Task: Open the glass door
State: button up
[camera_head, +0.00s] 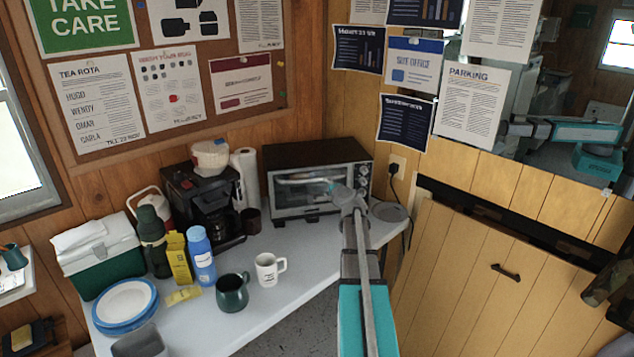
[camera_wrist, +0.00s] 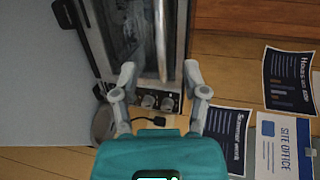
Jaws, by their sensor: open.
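The glass door (camera_head: 292,198) is on the front of a dark toaster oven (camera_head: 318,153) at the back of the table. It looks shut, and my gripper (camera_head: 346,194) hides part of its right side. In the wrist view the picture is turned, and the glass (camera_wrist: 130,28) lies beside a long pale handle bar (camera_wrist: 160,38). My gripper (camera_wrist: 158,80) is open, with one finger on each side of the bar's near end. I cannot tell whether either finger touches it. The oven's knobs (camera_wrist: 148,101) show between the fingers.
A grey plate (camera_head: 389,211) lies right of the oven. A paper roll (camera_head: 246,177) and a coffee maker (camera_head: 205,200) stand left of it. A white mug (camera_head: 268,270) and a green mug (camera_head: 232,292) stand in front. A wall socket (camera_head: 394,167) is at the right.

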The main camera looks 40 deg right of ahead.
aim_at(317, 180)
jog(key=b+x, duration=0.2)
jog(key=x, duration=1)
jog(key=shift+b, duration=0.35)
